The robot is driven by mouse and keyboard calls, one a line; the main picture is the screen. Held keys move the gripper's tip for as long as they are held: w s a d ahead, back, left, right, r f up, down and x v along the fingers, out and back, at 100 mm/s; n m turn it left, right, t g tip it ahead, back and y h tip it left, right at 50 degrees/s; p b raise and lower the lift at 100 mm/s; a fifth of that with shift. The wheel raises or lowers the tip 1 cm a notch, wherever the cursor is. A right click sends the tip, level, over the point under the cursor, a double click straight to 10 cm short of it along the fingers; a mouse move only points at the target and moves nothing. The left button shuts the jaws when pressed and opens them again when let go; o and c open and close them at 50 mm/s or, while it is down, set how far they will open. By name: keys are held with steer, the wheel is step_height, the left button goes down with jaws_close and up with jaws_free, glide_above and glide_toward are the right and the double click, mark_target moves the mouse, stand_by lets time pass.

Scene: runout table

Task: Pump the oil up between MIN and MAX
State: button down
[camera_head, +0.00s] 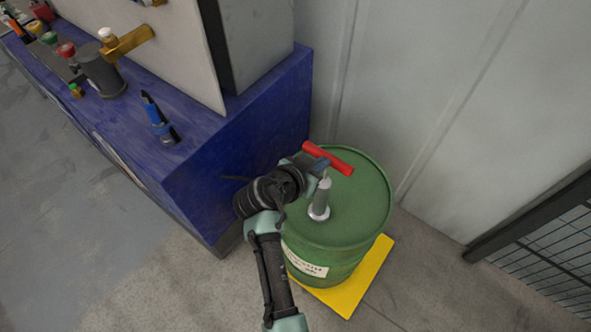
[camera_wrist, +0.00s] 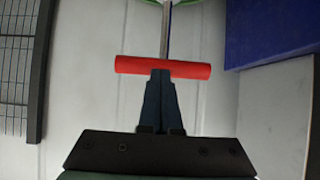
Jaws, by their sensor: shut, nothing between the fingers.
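A green drum (camera_head: 358,205) stands upright in the head view, with a pale label on its side. A grey pump body (camera_head: 320,201) rises from its lid. A red T-handle (camera_head: 337,163) lies across above the pump; in the wrist view the red bar (camera_wrist: 190,69) sits on a thin metal rod (camera_wrist: 165,32). My gripper (camera_head: 321,165) is shut and empty. Its fingertips (camera_wrist: 161,74) are at the middle of the red bar; I cannot tell whether they touch it. No MIN or MAX marks are readable.
A yellow mat (camera_head: 366,284) lies under the drum. A blue bench (camera_head: 205,160) is to the left, carrying a grey cylinder (camera_head: 101,72), a brass tap (camera_head: 127,44) and a blue-black tool (camera_head: 155,112). A wall (camera_head: 430,100) stands behind, with a dark mesh fence (camera_head: 550,245) at right.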

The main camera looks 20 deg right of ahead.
steer(key=b+v, duration=0.1)
steer(key=v, duration=0.8)
steer(key=shift+a, duration=0.15)
steer(key=shift+s, duration=0.1)
stand_by(1.3)
steer(key=w+a+r+n+t+y, duration=0.25)
steer(key=w+r+t, duration=0.2)
steer(key=r, duration=0.95)
steer(key=w+a+r+n+t+y, duration=0.2)
steer(key=w+a+r+t, duration=0.3)
steer(key=r, duration=1)
steer(key=s+r+n+t+y, duration=0.1)
steer(key=s+r+n+t, duration=0.1)
steer(key=s+r, duration=0.3)
steer(key=s+a+r+n+t+y, duration=0.1)
steer(key=s+r+t, duration=0.4)
steer(key=r, duration=0.7)
steer(key=s+a+r+n+t+y, duration=0.1)
steer(key=s+r+n+t+y, duration=0.1)
steer(key=s+r, duration=0.5)
steer(key=shift+a+r+n+t, duration=0.25)
steer(key=shift+r+n+t, duration=0.2)
steer(key=shift+r+t, duration=0.5)
